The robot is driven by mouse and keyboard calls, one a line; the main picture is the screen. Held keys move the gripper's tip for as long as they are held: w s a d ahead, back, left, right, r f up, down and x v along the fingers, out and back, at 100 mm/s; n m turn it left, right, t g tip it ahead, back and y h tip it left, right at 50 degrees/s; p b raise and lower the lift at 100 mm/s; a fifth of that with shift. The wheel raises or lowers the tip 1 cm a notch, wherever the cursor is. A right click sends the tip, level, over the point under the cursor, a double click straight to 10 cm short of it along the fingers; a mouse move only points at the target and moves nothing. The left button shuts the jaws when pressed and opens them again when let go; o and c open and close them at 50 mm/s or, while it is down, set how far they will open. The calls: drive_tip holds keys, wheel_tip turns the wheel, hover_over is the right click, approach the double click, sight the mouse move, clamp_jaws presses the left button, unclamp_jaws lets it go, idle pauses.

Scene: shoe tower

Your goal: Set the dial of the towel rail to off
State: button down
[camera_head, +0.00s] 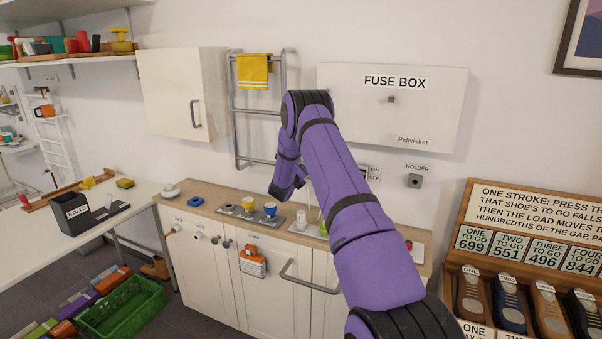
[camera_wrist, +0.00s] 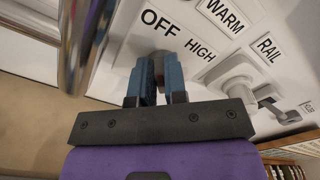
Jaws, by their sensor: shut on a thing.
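The towel rail (camera_head: 234,120) is a metal ladder-shaped rack on the back wall. Its dial is hidden behind my arm in the head view. In the wrist view the dial (camera_wrist: 159,60) sits on a white plate between my fingers, mostly covered by them. My gripper (camera_wrist: 158,70) is shut on the dial. An OFF label (camera_wrist: 160,22) lies just above the fingers, a HIGH label (camera_wrist: 200,50) to the right, and a WARM label (camera_wrist: 223,15) at the upper right. I cannot tell which label the dial points to.
A RAIL label (camera_wrist: 267,48) and a switch (camera_wrist: 240,85) are right of the dial. A shiny metal bar (camera_wrist: 82,40) passes close on the left in the wrist view. A yellow towel (camera_head: 253,71) hangs on the rail. The fuse box (camera_head: 440,105) is right of my arm.

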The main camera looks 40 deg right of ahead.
drive_tip(key=shift+f, duration=0.1)
drive_tip(key=c, duration=1.2)
unclamp_jaws()
drive_tip(key=shift+o, duration=0.2)
drive_tip(key=shift+a, duration=0.15)
drive_tip(key=v, duration=1)
drive_tip(key=shift+a, duration=0.3)
drive_tip(key=shift+s, duration=0.1)
